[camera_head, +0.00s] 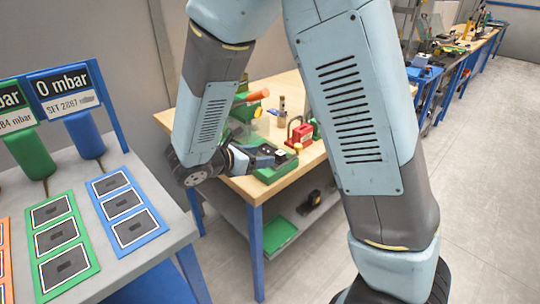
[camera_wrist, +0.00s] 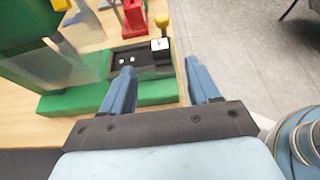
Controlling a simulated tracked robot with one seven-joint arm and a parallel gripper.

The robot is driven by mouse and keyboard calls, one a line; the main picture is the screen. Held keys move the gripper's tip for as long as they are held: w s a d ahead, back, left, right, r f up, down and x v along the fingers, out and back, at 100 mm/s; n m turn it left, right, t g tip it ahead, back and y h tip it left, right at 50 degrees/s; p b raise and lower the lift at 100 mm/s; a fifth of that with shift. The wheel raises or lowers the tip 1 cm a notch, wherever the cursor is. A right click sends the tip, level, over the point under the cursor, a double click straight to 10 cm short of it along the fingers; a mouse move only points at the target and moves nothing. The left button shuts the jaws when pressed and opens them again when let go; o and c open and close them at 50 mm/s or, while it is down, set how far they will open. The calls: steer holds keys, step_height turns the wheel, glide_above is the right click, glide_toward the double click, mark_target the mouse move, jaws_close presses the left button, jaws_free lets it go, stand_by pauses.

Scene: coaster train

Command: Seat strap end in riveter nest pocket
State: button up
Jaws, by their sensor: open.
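My gripper (camera_wrist: 160,80) is open, its two blue fingers apart with nothing visible between them. In the head view my gripper (camera_head: 243,158) is at the near edge of the wooden bench. Just beyond the fingertips in the wrist view, a black nest block (camera_wrist: 138,59) with small white dots sits on a green base (camera_wrist: 75,101). A small white-topped piece (camera_wrist: 159,43) lies at the block's right end. The green base also shows in the head view (camera_head: 272,174). I cannot make out a strap or its end clearly.
A green machine body (camera_wrist: 25,25) stands at the left of the wrist view. A red fixture (camera_head: 299,132) and a yellow knob (camera_wrist: 162,20) stand beyond the nest. The wooden bench (camera_head: 290,84) ends at the right, with open floor beyond. A grey table with coloured panels (camera_head: 128,211) stands left.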

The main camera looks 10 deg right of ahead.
steer(key=shift+v, duration=2.8)
steer(key=shift+d, duration=0.1)
steer(key=s+d+r+m+g+y, duration=0.2)
steer(key=s+d+r+m+g, duration=0.15)
steer(key=d+m, duration=0.3)
steer(key=s+d+r+m+g+y, duration=0.25)
steer(key=d+r+m, duration=0.2)
steer(key=d, duration=0.35)
steer(key=s+d+r+m+t+y, duration=0.3)
steer(key=s+d+r+m+y, duration=0.3)
steer(key=m, duration=0.8)
steer(key=shift+s+d+r+t+y, duration=0.35)
steer(key=shift+s+d+r+t, duration=0.1)
steer(key=shift+s+r, duration=0.65)
